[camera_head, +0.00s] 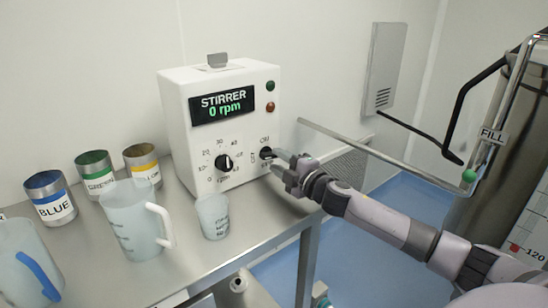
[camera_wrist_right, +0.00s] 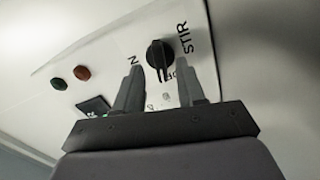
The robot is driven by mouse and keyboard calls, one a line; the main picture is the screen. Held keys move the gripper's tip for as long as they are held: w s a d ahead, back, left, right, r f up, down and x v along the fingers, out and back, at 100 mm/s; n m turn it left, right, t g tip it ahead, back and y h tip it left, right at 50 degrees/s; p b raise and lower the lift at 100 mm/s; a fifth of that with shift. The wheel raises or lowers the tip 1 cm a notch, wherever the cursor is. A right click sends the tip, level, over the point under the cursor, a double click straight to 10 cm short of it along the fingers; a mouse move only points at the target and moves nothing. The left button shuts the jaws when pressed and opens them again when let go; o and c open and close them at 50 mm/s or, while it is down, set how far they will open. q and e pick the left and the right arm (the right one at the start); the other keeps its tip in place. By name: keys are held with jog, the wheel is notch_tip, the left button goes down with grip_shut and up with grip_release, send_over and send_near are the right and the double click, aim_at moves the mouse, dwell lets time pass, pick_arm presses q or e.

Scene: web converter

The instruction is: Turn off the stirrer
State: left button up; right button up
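The stirrer (camera_head: 235,130) is a white box on the metal table, and its display (camera_head: 222,105) reads "STIRRER 0 rpm" in green. A black speed knob (camera_head: 223,162) with numbers around it is on the front. To its right is a black switch knob (camera_head: 266,153) marked ON at the top. My right gripper (camera_head: 282,163) is at this switch knob. In the right wrist view the fingers are apart, with the switch knob (camera_wrist_right: 159,54) between and just beyond their tips; I cannot tell whether they touch it. My left gripper is not in view.
Green (camera_head: 270,86) and red (camera_head: 270,106) lights sit above the switch. Blue, green and yellow paint cans, a jug (camera_head: 135,225) and a small beaker (camera_head: 213,217) stand left of my right arm. A metal rail (camera_head: 385,155) and a tank (camera_head: 500,190) are at the right.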

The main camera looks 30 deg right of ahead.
aim_at(269, 155)
jog(key=shift+w+a, duration=0.1)
jog(key=shift+w, duration=1.2)
grip_shut()
jog(key=shift+n+p, duration=0.3)
jog(key=shift+n, duration=1)
grip_release()
